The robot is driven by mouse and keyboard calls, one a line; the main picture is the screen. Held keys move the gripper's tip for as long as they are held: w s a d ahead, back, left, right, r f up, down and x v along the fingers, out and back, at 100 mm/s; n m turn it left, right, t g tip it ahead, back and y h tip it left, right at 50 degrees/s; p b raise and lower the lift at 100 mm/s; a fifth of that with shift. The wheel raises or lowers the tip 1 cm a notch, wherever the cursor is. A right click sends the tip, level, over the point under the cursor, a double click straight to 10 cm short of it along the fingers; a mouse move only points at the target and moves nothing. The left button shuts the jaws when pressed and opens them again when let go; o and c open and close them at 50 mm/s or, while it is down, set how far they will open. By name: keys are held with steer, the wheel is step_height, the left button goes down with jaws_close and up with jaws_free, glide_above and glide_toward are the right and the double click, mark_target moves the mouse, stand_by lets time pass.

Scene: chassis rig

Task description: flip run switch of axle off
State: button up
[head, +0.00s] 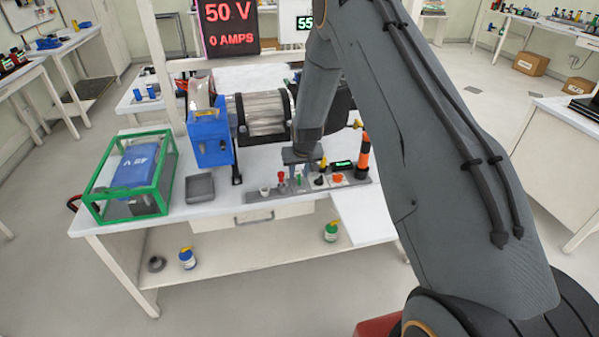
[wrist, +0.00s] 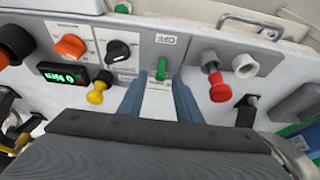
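A green switch lever (wrist: 161,68) stands on the grey control panel (wrist: 195,42) in the wrist view, below a label reading OFF (wrist: 166,39) that appears upside down. My gripper (wrist: 159,90) is open, with one blue-grey finger on each side of the lever's near end. I cannot tell whether either finger touches it. In the head view my gripper (head: 303,162) is over the panel on the bench, mostly hidden by my wrist. The axle rig (head: 265,112) stands behind the panel.
Beside the lever are a black knob (wrist: 118,50), a yellow plug (wrist: 97,92), a red plug (wrist: 217,86) and an orange knob (wrist: 70,47). A wall display (head: 228,25) reads 50 V, 0 AMPS. A green-framed box (head: 130,175) holds a blue battery at the bench's left.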

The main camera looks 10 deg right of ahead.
steer(key=shift+w+f, duration=0.1)
steer(key=shift+f, duration=0.15)
steer(key=shift+c, duration=0.4)
jaws_close()
